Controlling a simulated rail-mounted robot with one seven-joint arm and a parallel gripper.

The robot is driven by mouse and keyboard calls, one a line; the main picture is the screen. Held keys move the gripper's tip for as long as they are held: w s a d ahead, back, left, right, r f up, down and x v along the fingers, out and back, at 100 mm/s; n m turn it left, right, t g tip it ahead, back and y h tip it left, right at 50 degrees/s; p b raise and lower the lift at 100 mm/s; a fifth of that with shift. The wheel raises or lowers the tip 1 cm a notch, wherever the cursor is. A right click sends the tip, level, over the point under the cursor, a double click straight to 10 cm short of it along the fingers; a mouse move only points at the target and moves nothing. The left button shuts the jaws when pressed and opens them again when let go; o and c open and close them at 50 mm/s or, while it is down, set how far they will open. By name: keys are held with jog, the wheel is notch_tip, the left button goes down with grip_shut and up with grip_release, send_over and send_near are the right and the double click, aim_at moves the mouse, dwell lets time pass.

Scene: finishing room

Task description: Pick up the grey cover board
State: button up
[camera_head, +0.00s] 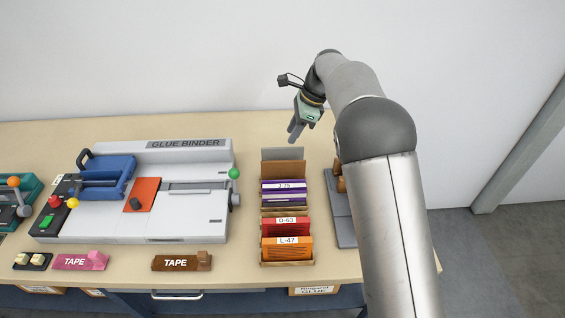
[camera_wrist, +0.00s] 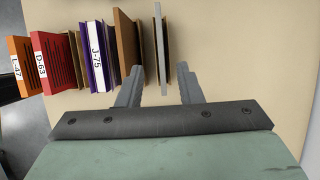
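The grey cover board (camera_head: 283,154) stands upright at the far end of the row in the rack, behind a brown board (camera_head: 283,168). In the wrist view the grey cover board (camera_wrist: 159,50) is seen nearly edge-on, with the brown board (camera_wrist: 127,45) to its left. My gripper (camera_head: 295,133) is above the far end of the rack, pointing down. In the wrist view my gripper (camera_wrist: 159,80) is open, and the grey board appears between its two fingers. I see no finger touching it. The brown board is close to the left finger.
The rack (camera_head: 288,263) also holds purple J-75, red D-63 and orange L-47 books. A thin brown edge (camera_wrist: 167,50) is right of the grey board. The glue binder (camera_head: 185,215) stands to the left. Bare tabletop (camera_wrist: 240,50) lies beyond the rack.

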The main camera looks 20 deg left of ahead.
aim_at(284, 148)
jog(key=p+x, duration=0.2)
jog(key=x, duration=0.5)
jog(key=shift+a+f, duration=0.15)
jog(key=shift+f, duration=0.45)
jog(key=shift+f, duration=0.25)
grip_shut()
